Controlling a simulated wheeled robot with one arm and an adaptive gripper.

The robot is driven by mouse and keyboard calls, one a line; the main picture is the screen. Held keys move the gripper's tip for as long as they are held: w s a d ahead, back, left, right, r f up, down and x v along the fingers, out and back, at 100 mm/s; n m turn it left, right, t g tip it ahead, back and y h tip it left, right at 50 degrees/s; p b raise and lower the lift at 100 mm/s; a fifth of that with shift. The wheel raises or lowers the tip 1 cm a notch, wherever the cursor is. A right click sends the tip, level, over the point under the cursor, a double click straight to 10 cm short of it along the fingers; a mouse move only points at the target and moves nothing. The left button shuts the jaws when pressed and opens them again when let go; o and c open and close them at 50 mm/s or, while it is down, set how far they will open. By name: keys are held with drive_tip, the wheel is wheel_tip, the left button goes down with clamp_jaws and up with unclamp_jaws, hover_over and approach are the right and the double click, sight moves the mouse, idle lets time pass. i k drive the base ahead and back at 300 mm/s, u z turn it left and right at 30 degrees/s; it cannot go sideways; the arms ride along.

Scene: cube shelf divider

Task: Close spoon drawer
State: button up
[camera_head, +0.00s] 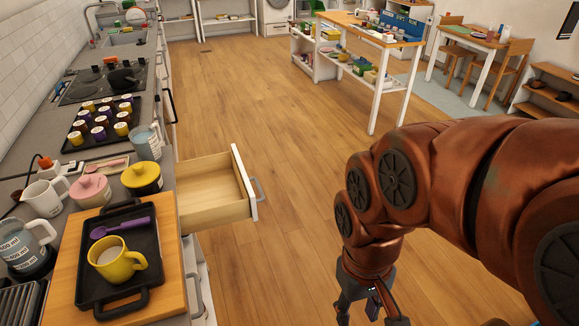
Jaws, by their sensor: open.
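A wooden drawer with a white front (238,186) is pulled out from the counter on the left. Its grey handle (257,190) faces right, into the room. The inside that shows looks empty. A purple spoon (120,228) lies on a black tray (90,290) on the counter, beside a yellow mug. My gripper (372,312) is at the bottom centre-right, pointing down over the floor, open and empty. It is apart from the drawer, nearer the camera and to the right. Its fingertips are cut off by the lower edge.
The counter (45,165) holds a yellow pot (142,180), a pink pot (90,190), a glass jug (147,142) and several spice jars. Bare wooden floor (270,130) lies right of the drawer. A wooden table (370,28) stands at the back.

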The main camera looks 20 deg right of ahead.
sight(216, 190)
drive_tip(key=z, duration=0.95)
drive_tip(key=i, duration=2)
drive_tip(key=u, duration=0.2)
drive_tip(key=k, duration=0.95)
drive_tip(key=u, duration=0.35)
